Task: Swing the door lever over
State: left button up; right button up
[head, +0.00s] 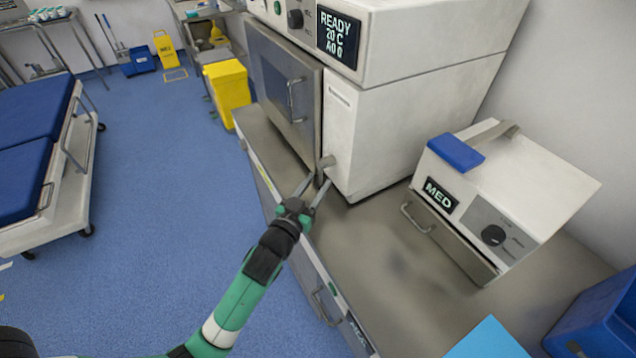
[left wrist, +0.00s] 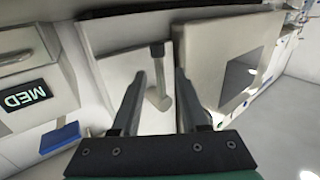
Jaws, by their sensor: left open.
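The door lever (head: 327,162) is a short grey handle with a rounded end on the white machine's front, beside the lower right edge of the door (head: 283,85). In the left wrist view the lever (left wrist: 158,92) shows as a pale bar with a dark end, lying between my two fingers. My left gripper (head: 313,185) is open, its fingertips close to the lever on either side. It also shows in the left wrist view (left wrist: 159,85). I cannot tell whether a finger touches the lever. My right gripper is not in view.
The white machine (head: 385,140) stands on a grey counter (head: 375,250). A smaller box marked MED (head: 515,195) with a blue block (head: 455,152) on top is at right. A yellow bin (head: 228,88) stands behind left. A blue-padded bed (head: 35,145) is far left; blue floor lies open between.

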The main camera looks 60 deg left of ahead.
pick_arm(q)
jog(key=shift+w+a, duration=0.3)
jog(key=shift+w, duration=0.2)
grip_shut()
dwell(1.1)
